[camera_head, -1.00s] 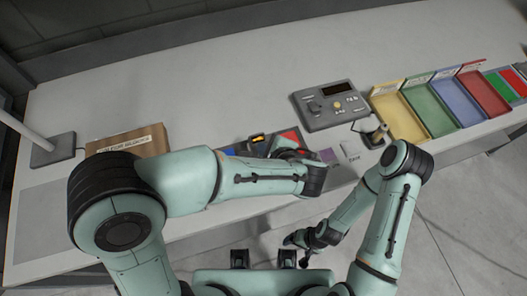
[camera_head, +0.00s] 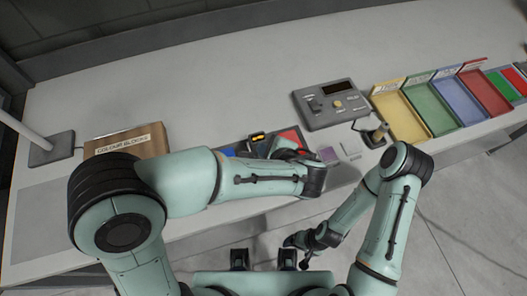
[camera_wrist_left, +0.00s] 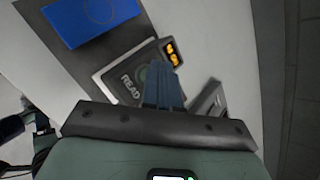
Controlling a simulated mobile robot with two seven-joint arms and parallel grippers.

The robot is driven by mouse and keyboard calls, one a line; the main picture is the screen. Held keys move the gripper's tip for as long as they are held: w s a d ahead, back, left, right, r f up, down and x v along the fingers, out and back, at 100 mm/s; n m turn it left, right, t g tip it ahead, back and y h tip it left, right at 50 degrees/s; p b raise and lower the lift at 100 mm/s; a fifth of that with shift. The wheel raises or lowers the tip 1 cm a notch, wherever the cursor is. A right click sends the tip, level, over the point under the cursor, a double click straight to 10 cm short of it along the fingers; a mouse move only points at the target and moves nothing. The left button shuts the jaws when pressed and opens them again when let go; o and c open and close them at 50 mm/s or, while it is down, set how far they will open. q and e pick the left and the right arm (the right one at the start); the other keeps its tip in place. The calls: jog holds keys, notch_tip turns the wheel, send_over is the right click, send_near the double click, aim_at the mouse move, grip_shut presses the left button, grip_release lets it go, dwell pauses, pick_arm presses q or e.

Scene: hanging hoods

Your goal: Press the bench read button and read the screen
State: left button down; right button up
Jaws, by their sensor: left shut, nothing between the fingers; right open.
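A small reader marked READ (camera_wrist_left: 124,86) lies under my left gripper in the left wrist view. A round green-ringed button (camera_wrist_left: 146,76) shows on it, partly hidden behind the fingers. Its small screen (camera_wrist_left: 169,51) glows amber; I cannot read the characters surely. The amber screen (camera_head: 258,138) also shows in the head view. My left gripper (camera_wrist_left: 163,75) is shut and empty, its fingertips over the button; I cannot tell whether they touch it. My right gripper (camera_head: 289,241) is open, low in front of the bench, away from the reader.
A grey console (camera_head: 330,104) with a dark display stands to the right, beside coloured trays (camera_head: 398,113). A wooden box (camera_head: 128,142) stands left. The back of the bench is clear.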

pick_arm(q)
jog(key=shift+f+b, duration=0.35)
jog(key=shift+f, duration=0.05)
pick_arm(e)
jog(key=shift+s+f, duration=0.2)
jog(key=shift+f, duration=0.2)
dwell(0.6)
pick_arm(q)
jog(key=shift+r+p, duration=0.55)
jog(key=shift+r, duration=0.25)
pick_arm(e)
jog(key=shift+w+r, duration=0.3)
jog(key=shift+r, duration=0.3)
pick_arm(q)
jog(key=shift+r+p, duration=0.35)
jog(key=shift+r, duration=0.2)
jog(key=shift+w+r+p, duration=0.1)
jog(key=shift+r+p, duration=1.15)
jog(key=shift+r, duration=0.8)
pick_arm(e)
jog(key=w+r, duration=0.1)
jog(key=r, duration=0.1)
jog(key=w+r, duration=0.1)
jog(key=r, duration=0.1)
jog(key=shift+w, duration=0.35)
jog(key=shift+s, duration=0.1)
pick_arm(q)
jog(key=shift+f, duration=0.1)
pick_arm(e)
jog(key=shift+s, duration=0.1)
